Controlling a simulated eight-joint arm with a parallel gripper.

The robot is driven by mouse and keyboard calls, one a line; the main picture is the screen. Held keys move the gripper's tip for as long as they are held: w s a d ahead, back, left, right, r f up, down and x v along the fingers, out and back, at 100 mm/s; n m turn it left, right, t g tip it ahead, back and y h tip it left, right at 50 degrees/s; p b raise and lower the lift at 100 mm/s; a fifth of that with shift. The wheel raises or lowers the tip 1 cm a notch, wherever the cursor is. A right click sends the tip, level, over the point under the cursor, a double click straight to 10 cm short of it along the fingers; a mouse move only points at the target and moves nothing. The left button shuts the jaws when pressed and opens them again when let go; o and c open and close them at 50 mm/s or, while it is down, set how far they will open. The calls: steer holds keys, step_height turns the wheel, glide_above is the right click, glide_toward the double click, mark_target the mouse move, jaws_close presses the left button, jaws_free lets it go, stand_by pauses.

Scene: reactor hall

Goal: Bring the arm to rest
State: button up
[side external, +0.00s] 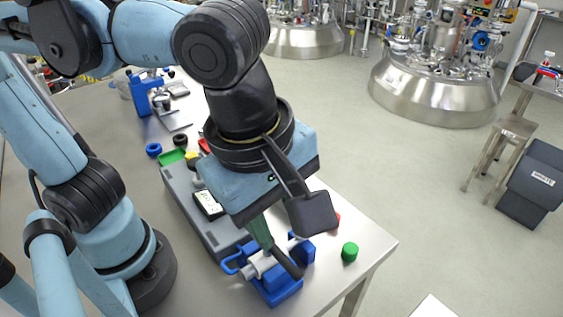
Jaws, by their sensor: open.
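My gripper (300,238) hangs at the end of my arm over the near part of the grey table (375,243). Its jaws are apart and I see nothing held between them. One dark finger pad is clearly visible on the right; the other finger is lower and partly hidden by the gripper body. Below the gripper is a blue fixture (283,293) with a pale cylindrical piece (258,266) lying in it. The lower finger overlaps the fixture in the picture; I cannot tell whether they touch.
A green cylinder (350,252) stands near the table's right edge. A grey case (184,201) lies left of the gripper. A green tray (171,157), a blue ring (153,149) and a blue device (139,92) are farther back. Open floor lies right of the table.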

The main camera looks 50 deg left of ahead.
steer(key=shift+s+r, duration=0.1)
steer(key=shift+r, duration=0.35)
steer(key=w+a+f+m+t, duration=0.1)
steer(key=w+a+f+m, duration=0.1)
steer(key=w+a+m, duration=0.2)
steer(key=w+a+f+m+t, duration=0.2)
steer(key=w+a+f+m, duration=0.1)
steer(key=a+m, duration=0.5)
steer(key=w+a+f+m+t, duration=0.2)
steer(key=w+a+m, duration=0.2)
steer(key=a+m, duration=0.2)
steer(key=shift+w+a+f, duration=0.35)
steer(key=shift+w+a, duration=0.05)
steer(key=shift+a, duration=0.9)
steer(key=shift+c, duration=0.2)
